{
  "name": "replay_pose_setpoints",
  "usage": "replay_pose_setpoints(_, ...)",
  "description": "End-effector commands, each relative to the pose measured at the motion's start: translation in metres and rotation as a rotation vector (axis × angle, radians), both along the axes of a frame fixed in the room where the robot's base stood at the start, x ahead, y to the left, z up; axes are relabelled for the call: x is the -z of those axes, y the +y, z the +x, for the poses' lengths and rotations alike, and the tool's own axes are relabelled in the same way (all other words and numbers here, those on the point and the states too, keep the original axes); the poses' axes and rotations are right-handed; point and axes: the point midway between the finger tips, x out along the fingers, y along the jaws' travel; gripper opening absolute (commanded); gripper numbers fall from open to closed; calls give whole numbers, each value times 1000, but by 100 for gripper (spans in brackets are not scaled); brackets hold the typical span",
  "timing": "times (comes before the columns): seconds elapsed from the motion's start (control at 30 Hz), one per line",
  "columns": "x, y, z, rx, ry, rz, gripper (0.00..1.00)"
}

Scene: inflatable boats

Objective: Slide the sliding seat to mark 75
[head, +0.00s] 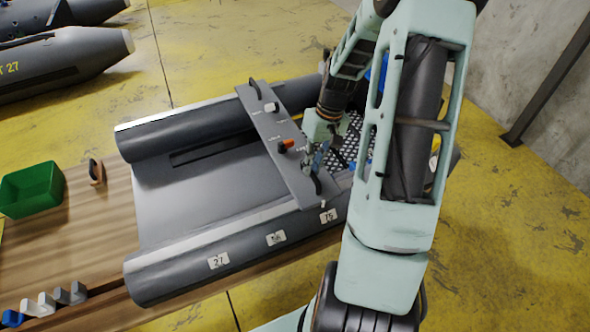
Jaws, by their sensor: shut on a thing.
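The sliding seat (268,125) is a grey board lying across the two dark tubes of a small inflatable boat (190,255). It has a black handle near each end, a white knob and an orange-and-black knob on top. Three white labels sit on the near tube: 27 (218,261), a middle one (276,238) too blurred to read surely, and 75 (328,216). The seat's near end lies between the middle label and 75, close to 75. My gripper (316,172) is shut on the seat's near handle; my arm partly hides the boat's right end.
The boat rests on a wooden table (75,240). A green bin (32,189), a small brown-and-black item (96,171) and several small blocks (45,303) are at the left. A perforated panel (352,135) lies right of the seat. Other boats (60,65) are behind.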

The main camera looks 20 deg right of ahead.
Motion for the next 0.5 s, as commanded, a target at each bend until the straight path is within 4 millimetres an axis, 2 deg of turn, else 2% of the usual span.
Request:
replay_pose_setpoints(0.13,-1,-9,1,1,-1,0,0)
replay_pose_setpoints(0.47,-1,-11,1,-1,-1,0,0)
replay_pose_setpoints(0.5,-1,-10,1,-1,-2,0,13)
